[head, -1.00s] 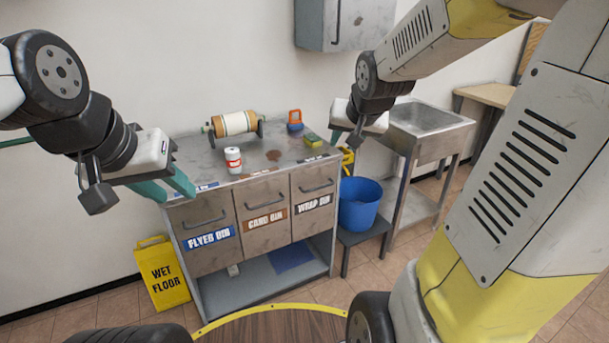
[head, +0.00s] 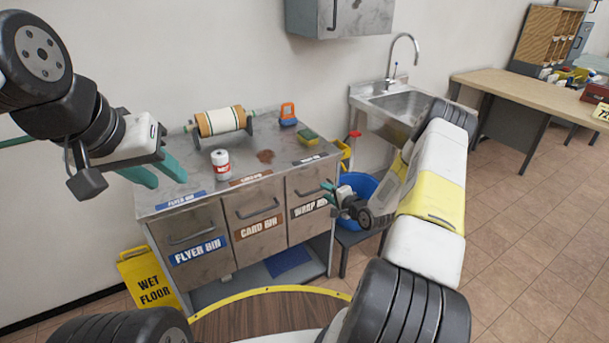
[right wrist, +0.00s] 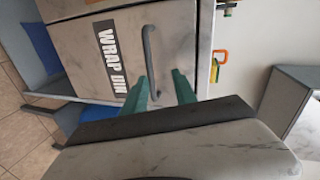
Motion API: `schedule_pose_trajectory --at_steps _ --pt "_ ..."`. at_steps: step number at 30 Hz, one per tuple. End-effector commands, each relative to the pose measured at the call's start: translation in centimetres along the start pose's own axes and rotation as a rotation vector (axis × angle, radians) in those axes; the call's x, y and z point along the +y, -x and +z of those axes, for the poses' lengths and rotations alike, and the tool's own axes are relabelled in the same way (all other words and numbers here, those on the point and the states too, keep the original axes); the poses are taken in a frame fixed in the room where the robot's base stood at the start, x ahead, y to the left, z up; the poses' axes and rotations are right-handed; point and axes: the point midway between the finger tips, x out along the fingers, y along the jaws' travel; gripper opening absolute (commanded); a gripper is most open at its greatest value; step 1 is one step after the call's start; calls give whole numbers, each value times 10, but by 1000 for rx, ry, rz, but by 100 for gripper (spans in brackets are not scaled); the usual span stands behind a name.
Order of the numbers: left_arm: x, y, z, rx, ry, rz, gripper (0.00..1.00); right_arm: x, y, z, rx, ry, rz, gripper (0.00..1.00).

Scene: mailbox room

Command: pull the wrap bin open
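The wrap bin (head: 303,228) is the rightmost of three grey drawer fronts in the cabinet and sits flush, closed. Its dark bar handle (head: 312,189) is above its label. In the right wrist view the wrap bin (right wrist: 185,30) appears sideways, with its handle (right wrist: 149,55) near the fingertips. My right gripper (head: 328,194) is open in front of the wrap bin's right side. In the right wrist view its teal fingers (right wrist: 162,78) are apart, and one handle end appears between them; contact cannot be told. My left gripper (head: 166,174) is open and empty over the counter's left end.
The flyer bin (head: 190,250) and card bin (head: 258,222) are closed. The counter holds a can (head: 221,164), a roll (head: 221,121) and a sponge (head: 308,135). A blue bucket (head: 366,186) stands right of the cabinet, a wet floor sign (head: 152,280) left of it.

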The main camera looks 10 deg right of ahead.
Motion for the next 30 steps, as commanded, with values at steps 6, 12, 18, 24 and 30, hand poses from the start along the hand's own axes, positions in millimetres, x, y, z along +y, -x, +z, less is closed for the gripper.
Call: schedule_pose_trajectory --at_steps 6,12,18,24,30 --pt "0 0 0 0 0 0 36 28 1 12 4 -126 -77 34" --pt "0 0 0 0 0 0 36 26 -20 13 2 -130 -85 34" --pt "0 0 0 0 0 0 36 23 -52 13 2 -128 -84 34" --pt "0 0 0 0 0 0 36 22 -72 12 3 -130 -82 34" --pt "0 0 0 0 0 0 36 22 -76 12 4 -130 -81 34"
